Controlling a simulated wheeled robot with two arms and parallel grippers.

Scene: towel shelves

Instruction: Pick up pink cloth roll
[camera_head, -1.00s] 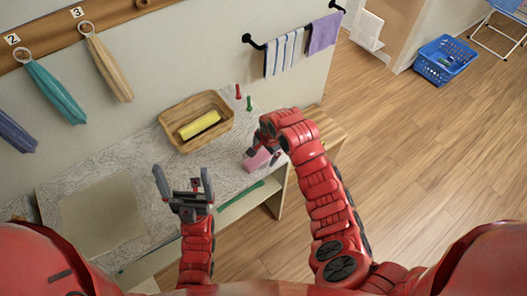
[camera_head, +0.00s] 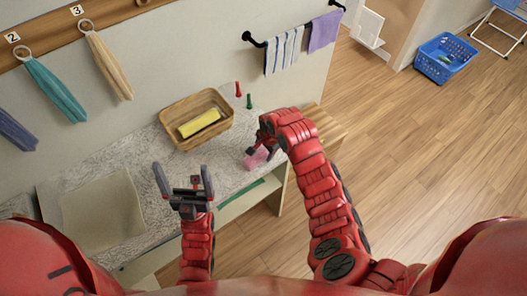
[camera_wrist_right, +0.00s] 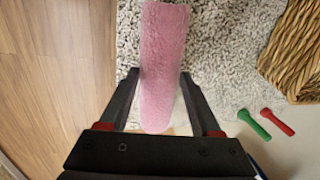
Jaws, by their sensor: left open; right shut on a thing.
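The pink cloth roll (camera_wrist_right: 163,65) lies between the two fingers of my right gripper (camera_wrist_right: 160,85) in the right wrist view. My right gripper is shut on it. In the head view the roll (camera_head: 257,159) shows at the right end of the counter, partly hidden by my right gripper (camera_head: 263,147). I cannot tell whether the roll touches the counter. My left gripper (camera_head: 184,180) is open and empty above the counter, left of the roll.
A wicker basket (camera_head: 171,133) holding a yellow roll (camera_head: 199,123) stands on the counter (camera_head: 140,150). A beige mat (camera_head: 100,212) lies at left. Towels hang on the wall.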

